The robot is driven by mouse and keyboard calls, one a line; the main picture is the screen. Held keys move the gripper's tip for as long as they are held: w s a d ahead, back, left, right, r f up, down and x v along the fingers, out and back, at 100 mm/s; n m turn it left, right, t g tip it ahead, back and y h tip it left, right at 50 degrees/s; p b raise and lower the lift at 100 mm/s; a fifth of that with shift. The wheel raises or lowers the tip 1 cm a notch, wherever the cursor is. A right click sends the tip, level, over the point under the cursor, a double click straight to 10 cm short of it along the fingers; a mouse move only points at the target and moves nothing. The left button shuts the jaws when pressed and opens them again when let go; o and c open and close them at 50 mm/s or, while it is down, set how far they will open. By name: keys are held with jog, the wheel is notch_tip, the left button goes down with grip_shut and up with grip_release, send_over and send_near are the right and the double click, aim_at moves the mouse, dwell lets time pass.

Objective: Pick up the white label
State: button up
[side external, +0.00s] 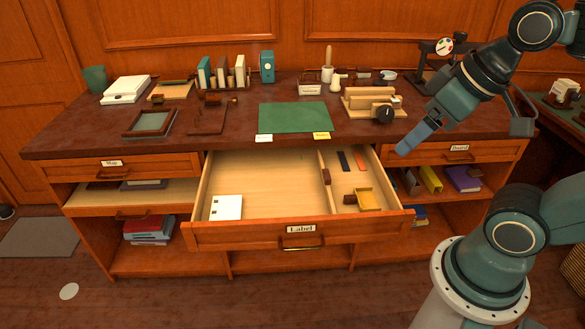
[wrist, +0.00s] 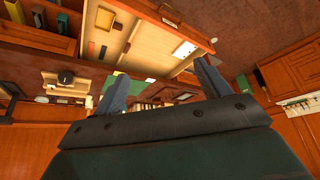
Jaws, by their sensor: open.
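A small white label (side external: 264,138) lies at the front edge of the desktop, by the near left corner of the green mat (side external: 295,117). A yellow label (side external: 321,135) lies to its right. A larger white piece with dark marks (side external: 226,207) lies in the front left of the open drawer, and shows in the wrist view (wrist: 184,49). My gripper (side external: 405,147) is in the air at the right front of the desk, apart from the labels. In the wrist view its two fingers (wrist: 162,70) are spread with nothing held. I cannot make out the small white label there.
The open drawer (side external: 301,237) juts out, with a divider and a yellow tray (side external: 368,199) at right. A wooden fixture (side external: 372,103) stands right of the mat. Books (side external: 223,72) and a dark frame (side external: 150,122) stand left. The mat is clear.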

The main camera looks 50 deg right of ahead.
aim_at(264, 142)
jog(key=w+d+f+m+h, duration=0.2)
jog(key=w+d+m+h, duration=0.1)
jog(key=w, duration=0.7)
jog(key=w+d+f+m+h, duration=0.2)
jog(key=w+d+m, duration=0.15)
jog(key=w, duration=0.65)
jog(key=w+d+f+m+h, duration=0.2)
jog(key=w+d+m+h, duration=0.1)
jog(key=w, duration=0.8)
jog(key=w+f+m+t+h, duration=0.2)
jog(key=w+f+h, duration=0.1)
jog(key=w+f, duration=0.65)
jog(key=w+a+f+n+t+h, duration=0.1)
jog(key=a+f+t, duration=0.15)
jog(key=f, duration=0.45)
jog(key=w+a+f+n+t+h, duration=0.1)
jog(key=a+f+n+t, duration=0.15)
jog(key=f, duration=0.45)
jog(key=shift+m, duration=0.5)
jog(key=shift+x, duration=3.95)
jog(key=shift+s+d+r, duration=0.1)
jog(key=shift+s, duration=0.1)
jog(key=c, duration=1)
